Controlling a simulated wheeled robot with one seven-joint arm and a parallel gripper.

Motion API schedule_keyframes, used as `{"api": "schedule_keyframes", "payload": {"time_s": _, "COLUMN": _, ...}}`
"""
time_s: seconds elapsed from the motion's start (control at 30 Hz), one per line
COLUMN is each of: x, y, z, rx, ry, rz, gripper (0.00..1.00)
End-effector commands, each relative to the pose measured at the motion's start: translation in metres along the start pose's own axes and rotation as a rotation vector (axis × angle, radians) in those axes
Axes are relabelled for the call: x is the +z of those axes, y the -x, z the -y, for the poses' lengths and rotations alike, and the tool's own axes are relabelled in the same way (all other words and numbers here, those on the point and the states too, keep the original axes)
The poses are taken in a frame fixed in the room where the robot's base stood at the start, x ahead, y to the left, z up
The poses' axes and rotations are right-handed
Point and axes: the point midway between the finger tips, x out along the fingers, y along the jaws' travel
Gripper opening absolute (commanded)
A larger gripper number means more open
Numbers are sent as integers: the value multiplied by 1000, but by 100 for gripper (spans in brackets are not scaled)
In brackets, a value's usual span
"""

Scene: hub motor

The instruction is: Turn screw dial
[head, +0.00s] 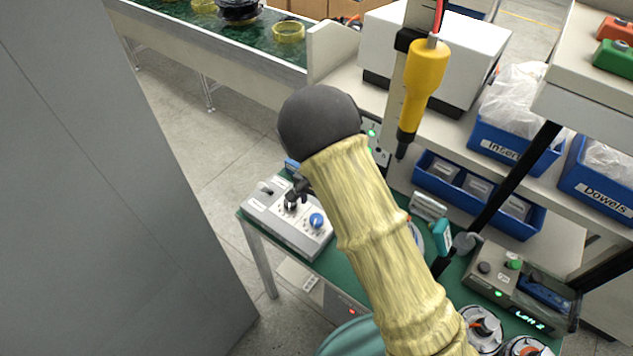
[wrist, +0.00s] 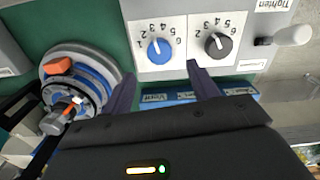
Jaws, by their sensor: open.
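A light grey control box (head: 290,226) stands on the green table. In the wrist view its white panels carry a blue dial (wrist: 159,50) and a black dial (wrist: 217,45), each ringed with numbers. I cannot tell which one is the screw dial; the labels below are partly covered and unreadable. The blue dial also shows in the head view (head: 316,220). My gripper (wrist: 163,88) is open and empty, its fingers pointing at the panels. The left finger is below and left of the blue dial; the right finger lies between and below the two dials. Neither visibly touches a dial.
A white-tipped lever (wrist: 292,36) sits beside the black dial, near a "Tighten" label. A round motor part (wrist: 75,85) with an orange piece is close left of my fingers. A yellow screwdriver (head: 423,75) hangs above the table. Blue bins (head: 510,145) line the shelf.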

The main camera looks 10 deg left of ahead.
Motion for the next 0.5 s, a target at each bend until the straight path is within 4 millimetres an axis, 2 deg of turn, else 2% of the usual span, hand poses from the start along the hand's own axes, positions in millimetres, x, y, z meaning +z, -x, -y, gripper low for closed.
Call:
{"api": "schedule_keyframes", "payload": {"time_s": 0.3, "x": 0, "y": 61, "z": 1, "rx": -4, "ry": 0, "rz": -2, "gripper": 59}}
{"api": "schedule_keyframes", "payload": {"time_s": 0.5, "x": 0, "y": 92, "z": 0, "rx": -3, "ry": -1, "rz": -1, "gripper": 59}}
